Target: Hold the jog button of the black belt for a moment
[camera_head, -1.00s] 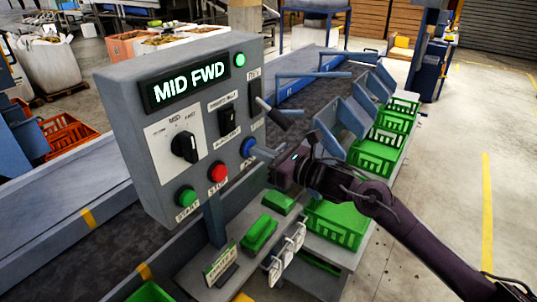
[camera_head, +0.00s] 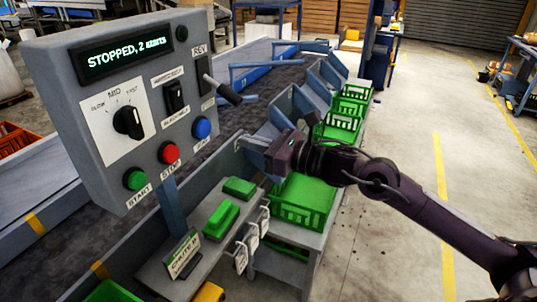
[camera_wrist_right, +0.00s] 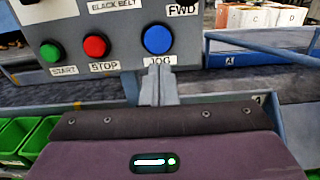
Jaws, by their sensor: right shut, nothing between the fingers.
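The control panel (camera_head: 95,60) carries a blue jog button (camera_head: 202,128), a red stop button (camera_head: 169,152) and a green start button (camera_head: 135,178). Its display (camera_head: 140,45) reads "STOPPED, 2" and a word I cannot read surely. The round lamp beside it is dark. My right gripper (camera_head: 242,142) is shut and empty, just right of and below the jog button. In the right wrist view its fingertips (camera_wrist_right: 158,66) point at the JOG label, just below the blue button (camera_wrist_right: 158,40); I see no clear contact. My left gripper is not in view.
A dark lever (camera_head: 222,90) sticks out right of the panel. Below the panel, a shelf (camera_head: 200,268) holds green blocks (camera_head: 221,219) and a small sign. Green crates (camera_head: 302,205) line the black belt's (camera_head: 90,240) side.

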